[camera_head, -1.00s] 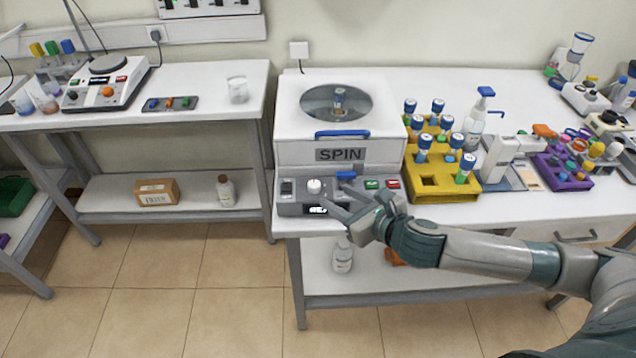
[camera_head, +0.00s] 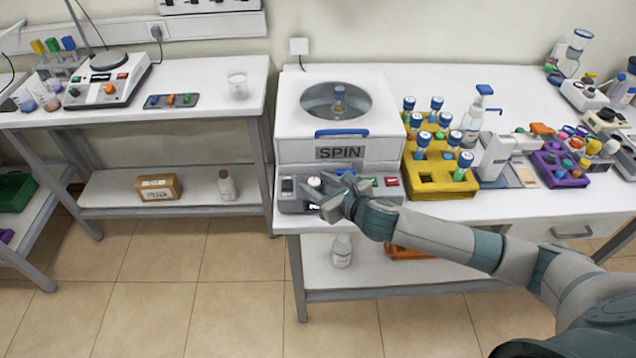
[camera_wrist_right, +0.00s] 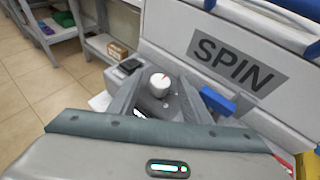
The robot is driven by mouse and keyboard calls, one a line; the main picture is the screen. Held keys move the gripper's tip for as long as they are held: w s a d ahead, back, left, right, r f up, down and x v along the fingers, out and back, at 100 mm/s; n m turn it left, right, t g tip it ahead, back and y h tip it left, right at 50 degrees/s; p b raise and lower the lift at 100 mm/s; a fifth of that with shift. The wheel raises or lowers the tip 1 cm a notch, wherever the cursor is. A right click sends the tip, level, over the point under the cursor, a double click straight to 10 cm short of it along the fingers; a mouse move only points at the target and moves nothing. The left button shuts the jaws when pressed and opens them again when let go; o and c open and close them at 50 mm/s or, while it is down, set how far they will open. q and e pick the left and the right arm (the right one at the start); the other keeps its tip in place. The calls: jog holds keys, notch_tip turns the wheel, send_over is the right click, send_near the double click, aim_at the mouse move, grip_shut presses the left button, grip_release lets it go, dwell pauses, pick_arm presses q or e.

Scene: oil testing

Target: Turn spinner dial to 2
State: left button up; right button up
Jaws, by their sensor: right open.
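The spinner (camera_head: 340,122) is a white box marked SPIN, with a round window on top showing a blue-capped tube. Its white dial (camera_head: 314,182) is on the left part of the grey front panel (camera_head: 292,206). In the right wrist view the dial (camera_wrist_right: 159,84) has a red mark and shows between my fingers, just beyond them. My right gripper (camera_head: 326,196) is open in front of the panel, right by the dial; it also shows in the right wrist view (camera_wrist_right: 155,98). I cannot tell whether a finger touches the dial. The dial's numbers are not readable. My left gripper is not in view.
A yellow rack (camera_head: 450,190) of blue-capped tubes stands right of the spinner. A purple rack (camera_head: 570,180) is farther right. The floor in front is clear.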

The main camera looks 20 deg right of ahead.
jog(key=shift+c, duration=0.6)
jog(key=c, duration=0.9)
jog(key=m+h+p, duration=0.1)
jog(key=h+p, duration=0.1)
jog(key=shift+a+r+m+t+p, duration=0.2)
jog(key=shift+a+m+t+p, duration=0.1)
jog(key=shift+m, duration=0.1)
jog(key=m+h+p, duration=0.4)
jog(key=h, duration=0.1)
jog(key=shift+a, duration=0.3)
jog(key=m+h+p, duration=0.1)
jog(key=m+g+h+p, duration=0.1)
jog(key=m+h, duration=0.1)
jog(key=shift+w+a, duration=0.1)
jog(key=shift+a, duration=0.1)
jog(key=shift+w+a+f+m+g+h+p, duration=0.1)
jog(key=shift+m+g+h+p, duration=0.2)
jog(key=shift+m+g+h, duration=0.4)
jog(key=shift+w+f+m+g+h+p, duration=0.1)
jog(key=shift+m+g+h+p, duration=0.3)
jog(key=shift+m+h, duration=0.45)
